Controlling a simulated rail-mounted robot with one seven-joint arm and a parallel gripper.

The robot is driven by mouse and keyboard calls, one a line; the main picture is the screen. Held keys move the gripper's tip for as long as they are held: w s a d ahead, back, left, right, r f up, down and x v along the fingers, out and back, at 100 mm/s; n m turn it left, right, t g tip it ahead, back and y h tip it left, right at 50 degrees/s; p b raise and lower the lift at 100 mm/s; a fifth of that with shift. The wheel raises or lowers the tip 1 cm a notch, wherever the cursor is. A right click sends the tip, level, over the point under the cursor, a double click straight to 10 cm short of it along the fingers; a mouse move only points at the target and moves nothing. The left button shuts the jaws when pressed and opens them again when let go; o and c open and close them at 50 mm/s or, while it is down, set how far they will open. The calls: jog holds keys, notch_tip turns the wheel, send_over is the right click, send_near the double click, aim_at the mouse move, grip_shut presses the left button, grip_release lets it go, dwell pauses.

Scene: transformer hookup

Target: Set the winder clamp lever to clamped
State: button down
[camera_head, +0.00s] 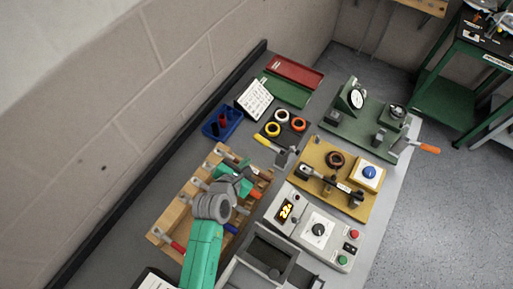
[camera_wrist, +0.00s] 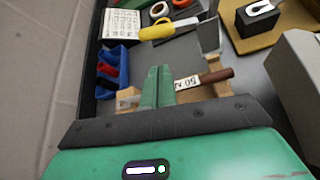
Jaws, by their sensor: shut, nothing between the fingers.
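The winder looks to be the green plate (camera_head: 350,135) with a dial and an orange-handled crank (camera_head: 428,149) at the upper right of the head view. I cannot make out for certain which part on it is the clamp lever or how it is set. My gripper (camera_head: 238,182) is over the wooden rack, well left of that plate. In the wrist view its green fingers (camera_wrist: 157,86) are together and empty. The winder does not show clearly in the wrist view.
A wooden rack (camera_head: 168,222) with tools lies under my gripper. A yellow-handled lever tool (camera_head: 263,141), blue bin (camera_head: 222,122), tan board (camera_head: 325,203) with a coil and blue button, and grey control box (camera_head: 300,232) crowd the bench. A red tray (camera_head: 295,71) lies at the back.

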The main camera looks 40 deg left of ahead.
aim_at(262, 140)
jog(key=b+x, duration=0.3)
jog(key=x, duration=0.7)
jog(key=shift+r, duration=0.15)
jog(key=shift+r+p, duration=0.15)
jog(key=shift+p, duration=0.3)
